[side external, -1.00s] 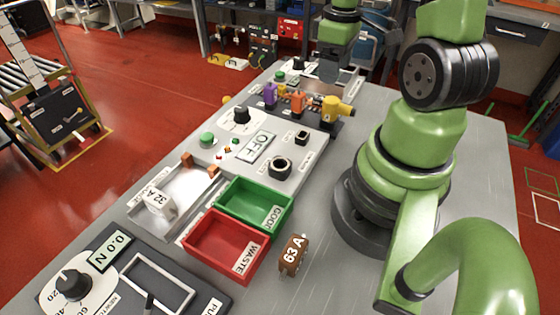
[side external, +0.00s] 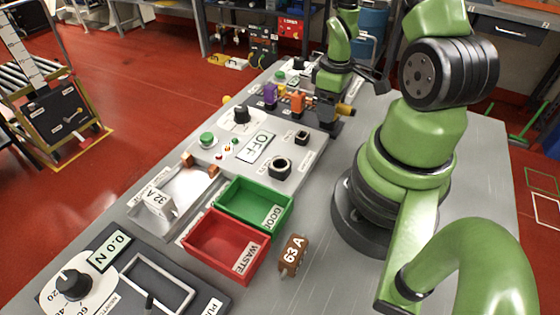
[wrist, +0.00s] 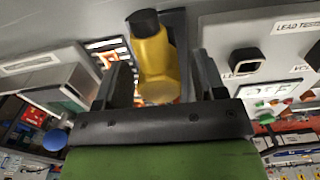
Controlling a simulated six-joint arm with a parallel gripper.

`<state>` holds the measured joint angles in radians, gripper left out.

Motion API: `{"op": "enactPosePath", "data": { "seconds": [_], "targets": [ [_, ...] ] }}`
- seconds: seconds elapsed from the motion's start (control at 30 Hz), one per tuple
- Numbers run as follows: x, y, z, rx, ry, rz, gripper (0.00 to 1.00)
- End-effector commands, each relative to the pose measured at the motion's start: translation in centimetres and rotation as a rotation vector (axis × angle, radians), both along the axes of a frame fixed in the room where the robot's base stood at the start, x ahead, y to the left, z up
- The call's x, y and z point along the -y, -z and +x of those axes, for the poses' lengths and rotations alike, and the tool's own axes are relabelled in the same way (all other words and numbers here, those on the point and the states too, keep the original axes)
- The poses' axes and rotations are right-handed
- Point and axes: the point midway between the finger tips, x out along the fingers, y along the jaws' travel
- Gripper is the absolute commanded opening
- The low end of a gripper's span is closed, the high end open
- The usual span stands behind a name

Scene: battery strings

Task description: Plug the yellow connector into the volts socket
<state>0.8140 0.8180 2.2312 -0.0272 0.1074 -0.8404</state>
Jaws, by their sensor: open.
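The yellow connector (side external: 345,108), with a dark end cap, sits in the holder row at the back of the table, partly hidden by my arm. In the wrist view the yellow connector (wrist: 153,62) stands between my fingers. My gripper (wrist: 165,78) is open around it, with gaps visible beside the connector. In the side view my gripper (side external: 350,84) is low over it.
A purple connector (side external: 270,96) and an orange connector (side external: 297,103) stand left of the yellow one. A green bin (side external: 228,188), a red bin (side external: 196,232) and a brown 63 A block (side external: 292,255) are nearer the front. Bare table lies right of the panel.

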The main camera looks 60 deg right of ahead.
Motion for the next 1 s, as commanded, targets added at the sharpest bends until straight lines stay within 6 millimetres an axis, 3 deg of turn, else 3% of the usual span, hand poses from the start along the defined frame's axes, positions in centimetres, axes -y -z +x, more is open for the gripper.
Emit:
{"op": "enactPosePath", "data": {
  "seconds": [0.23,0.47,1.0],
  "targets": [
    [0.0,0.0,0.0,0.000,0.000,0.000,0.62],
    [0.0,0.0,0.0,0.000,0.000,0.000,0.10],
    [0.1,-1.1,0.0,0.002,-0.001,-0.002,0.10]
  ]
}}
